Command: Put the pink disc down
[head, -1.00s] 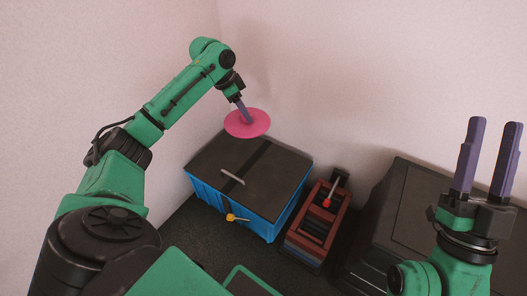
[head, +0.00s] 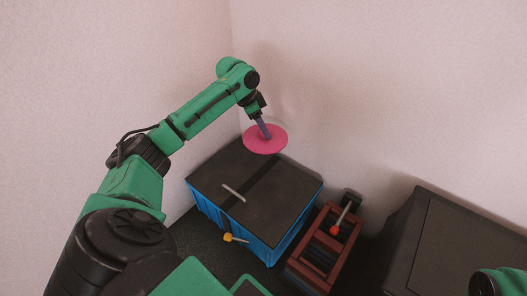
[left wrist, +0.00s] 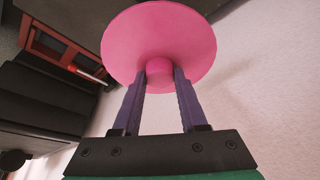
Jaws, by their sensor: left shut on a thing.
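The pink disc (head: 265,143) is a flat round plate held in the air over the back corner of the dark-topped blue box (head: 240,228). My left gripper (head: 265,133) is shut on it from above. In the left wrist view the pink disc (left wrist: 158,30) has a short round knob, and the two purple fingers of my left gripper (left wrist: 159,78) clasp that knob. In the head view the disc appears apart from the box top. Of my right arm only a green part shows at the lower right edge; its gripper is out of view.
The box top (head: 265,185) is mostly bare, with a grey handle (head: 233,192) and a dark strip. A yellow knob (head: 228,237) sticks out in front. A red-brown rack with a red-tipped lever (head: 334,230) and a large dark case (head: 460,240) stand to the right. Walls close the back.

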